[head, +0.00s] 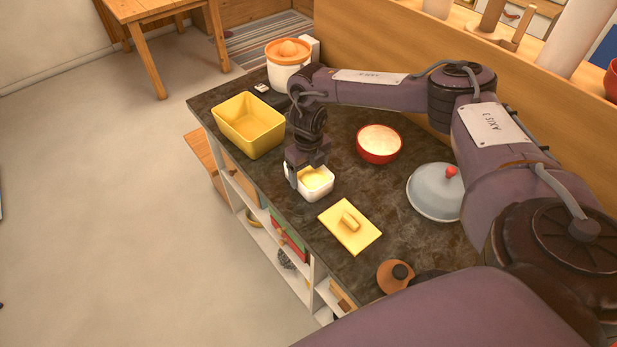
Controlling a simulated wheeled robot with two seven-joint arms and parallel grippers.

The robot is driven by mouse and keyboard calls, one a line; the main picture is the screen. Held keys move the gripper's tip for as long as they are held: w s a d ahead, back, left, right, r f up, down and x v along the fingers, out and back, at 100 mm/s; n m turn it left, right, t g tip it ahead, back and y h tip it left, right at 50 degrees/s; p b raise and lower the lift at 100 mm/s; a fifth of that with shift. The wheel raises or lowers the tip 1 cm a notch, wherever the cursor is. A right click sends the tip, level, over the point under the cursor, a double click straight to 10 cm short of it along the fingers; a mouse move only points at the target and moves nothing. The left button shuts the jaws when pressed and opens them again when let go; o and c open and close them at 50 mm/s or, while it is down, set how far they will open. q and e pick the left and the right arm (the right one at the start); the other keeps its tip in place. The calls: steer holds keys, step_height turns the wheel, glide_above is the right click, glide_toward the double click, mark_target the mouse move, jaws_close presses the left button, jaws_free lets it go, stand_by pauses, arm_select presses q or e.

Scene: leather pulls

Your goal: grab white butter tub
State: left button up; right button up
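The white butter tub (318,192) stands upright and without its lid on the dark stone counter, with pale yellow butter inside. My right gripper (304,176) points down at the tub's left and back side in the head view. One finger reaches down by the tub's left end. The gripper hides the tub's back left part, so I cannot tell whether the fingers touch it or are closed on its wall. My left gripper is not in view.
A yellow lid (365,238) lies just in front of the tub. A yellow bin (248,130), orange juicer (286,70), red bowl (379,152), grey dome cover (432,198) and brown bottle (392,279) share the counter. Open shelves lie below its front edge.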

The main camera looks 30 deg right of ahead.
steer(key=c, duration=0.6)
steer(key=shift+w+r, duration=0.1)
